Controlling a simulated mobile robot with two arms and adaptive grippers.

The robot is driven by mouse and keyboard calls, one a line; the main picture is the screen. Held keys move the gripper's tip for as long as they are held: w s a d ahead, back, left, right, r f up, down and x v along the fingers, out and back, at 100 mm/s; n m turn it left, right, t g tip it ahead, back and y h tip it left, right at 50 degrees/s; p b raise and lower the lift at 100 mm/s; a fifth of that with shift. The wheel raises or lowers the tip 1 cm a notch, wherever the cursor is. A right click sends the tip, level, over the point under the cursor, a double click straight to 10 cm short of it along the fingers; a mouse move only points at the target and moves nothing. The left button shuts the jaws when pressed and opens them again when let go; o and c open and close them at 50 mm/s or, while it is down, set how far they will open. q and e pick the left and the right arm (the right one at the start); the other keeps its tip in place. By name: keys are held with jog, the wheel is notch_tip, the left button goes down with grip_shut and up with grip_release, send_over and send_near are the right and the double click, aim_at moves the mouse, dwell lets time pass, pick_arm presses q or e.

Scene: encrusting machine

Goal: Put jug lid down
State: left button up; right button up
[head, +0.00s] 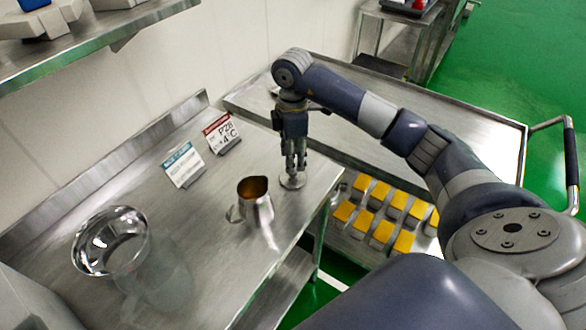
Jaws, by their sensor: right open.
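The metal jug (258,208) stands upright and uncovered on the steel table, with an amber-brown inside showing at its mouth. The round metal jug lid (292,181) is to the right of the jug, at the table's right part. My right gripper (294,168) points down right above the lid, its fingers open around or just over the lid's top. The fingers hide part of the lid's top, and I cannot tell whether they touch it. My left gripper is not in view.
A shiny metal bowl or funnel (112,241) stands at the table's left. Two label signs (222,135) (184,165) stand near the back edge. A steel cart (470,145) on the right carries several yellow-topped blocks (362,220) on its lower shelf. A wall shelf (100,35) is above left.

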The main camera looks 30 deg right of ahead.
notch_tip(320, 180, up, 6)
jog(key=b, duration=0.1)
dwell(0.7)
